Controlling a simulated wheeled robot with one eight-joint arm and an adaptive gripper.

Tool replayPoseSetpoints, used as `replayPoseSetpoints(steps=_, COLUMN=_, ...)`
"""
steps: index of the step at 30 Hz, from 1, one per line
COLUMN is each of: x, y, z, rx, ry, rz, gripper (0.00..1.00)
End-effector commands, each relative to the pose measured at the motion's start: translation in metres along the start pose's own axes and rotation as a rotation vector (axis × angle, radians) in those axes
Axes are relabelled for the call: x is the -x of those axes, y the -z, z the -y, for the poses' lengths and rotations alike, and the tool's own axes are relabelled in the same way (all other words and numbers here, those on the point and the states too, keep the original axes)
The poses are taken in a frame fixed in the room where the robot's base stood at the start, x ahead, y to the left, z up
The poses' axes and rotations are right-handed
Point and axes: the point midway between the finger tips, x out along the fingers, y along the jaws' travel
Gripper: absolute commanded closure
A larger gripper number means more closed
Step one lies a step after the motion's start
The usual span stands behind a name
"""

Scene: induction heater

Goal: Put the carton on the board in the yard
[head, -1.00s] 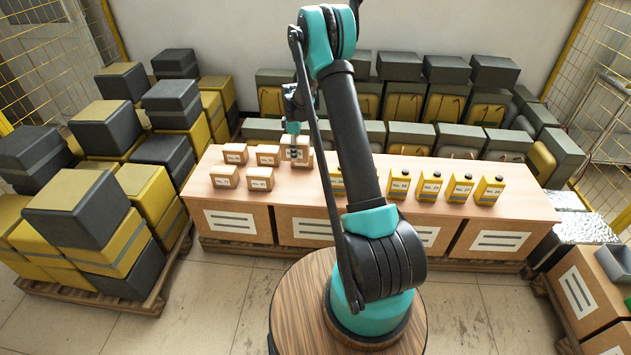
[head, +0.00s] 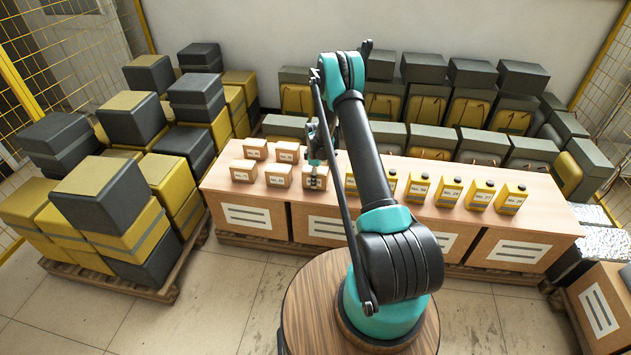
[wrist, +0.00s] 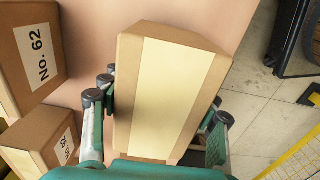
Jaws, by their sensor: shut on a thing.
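My gripper (head: 315,158) is shut on a brown carton (head: 316,178) over the front of the wooden counter top (head: 412,206). In the wrist view the held carton (wrist: 160,95) fills the middle, with a pale tape strip along it and a finger on each side. I cannot tell whether its underside touches the counter. Several similar labelled cartons (head: 278,175) stand to its left; one, marked No. 62 (wrist: 38,50), shows in the wrist view. No separate board or marked yard can be made out.
Several yellow bottles (head: 448,191) stand right of my arm on the counter. Loaded pallets (head: 150,288) stand at the left, and stacked cases (head: 430,105) at the back. Yellow mesh fences (head: 605,90) flank the area. Floor (head: 225,300) is clear in front of the counter.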

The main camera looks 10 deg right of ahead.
Motion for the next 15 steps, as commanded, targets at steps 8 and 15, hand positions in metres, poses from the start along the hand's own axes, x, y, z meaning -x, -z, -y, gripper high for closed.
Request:
replayPoseSetpoints(steps=8, x=-0.0142, y=-0.0002, z=0.0003, rx=0.0, ry=0.0, rz=0.0, gripper=0.83)
replayPoseSetpoints(steps=15, x=-0.0169, y=-0.0001, z=0.0002, rx=0.0, ry=0.0, rz=0.0, gripper=0.37)
